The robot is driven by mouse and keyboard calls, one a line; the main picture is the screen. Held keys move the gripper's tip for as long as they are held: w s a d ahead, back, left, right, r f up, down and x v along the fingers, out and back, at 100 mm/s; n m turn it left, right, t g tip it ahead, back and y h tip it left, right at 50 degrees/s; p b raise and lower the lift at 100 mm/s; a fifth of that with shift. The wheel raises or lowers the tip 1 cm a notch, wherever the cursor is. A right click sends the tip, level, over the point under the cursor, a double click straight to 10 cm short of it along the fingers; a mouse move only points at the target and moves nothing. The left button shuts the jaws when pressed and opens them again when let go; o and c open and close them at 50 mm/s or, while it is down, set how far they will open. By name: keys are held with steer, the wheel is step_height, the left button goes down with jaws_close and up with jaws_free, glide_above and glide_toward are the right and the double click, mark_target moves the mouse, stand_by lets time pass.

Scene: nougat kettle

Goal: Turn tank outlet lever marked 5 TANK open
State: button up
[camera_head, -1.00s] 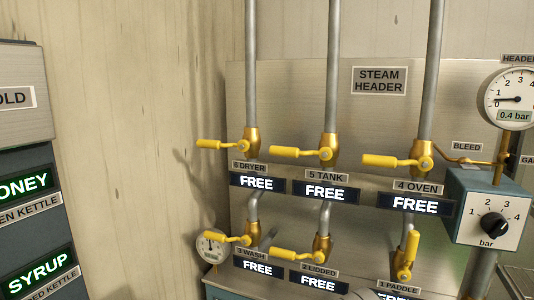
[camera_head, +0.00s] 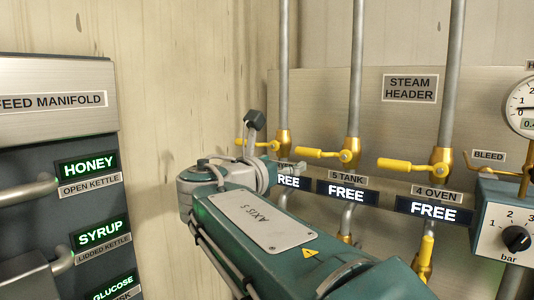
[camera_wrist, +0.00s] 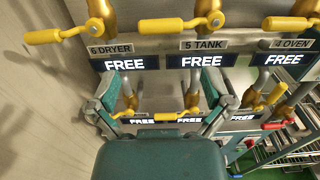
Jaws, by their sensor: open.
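The 5 TANK lever (camera_head: 322,154) is a yellow handle on a brass valve of the steam header's upper row. It points left, about level. In the wrist view the 5 TANK lever (camera_wrist: 163,26) crosses the upper part of the picture. Its plate reads FREE (camera_head: 346,194). My gripper (camera_wrist: 160,88) is open and empty, with teal finger pads spread apart. Its fingers show below the lever in the wrist view, over the FREE plates and lower levers, apart from the lever.
The 6 DRYER lever (camera_wrist: 56,36) and the 4 OVEN lever (camera_head: 405,165) flank it, both pointing left. Lower-row levers (camera_wrist: 178,116) show between and beside the fingers. A regulator box (camera_head: 508,215) stands at right. The feed manifold (camera_head: 50,150) stands at left.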

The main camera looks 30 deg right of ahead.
mark_target(306, 153)
steer(key=x, duration=1.1)
steer(key=c, duration=1.2)
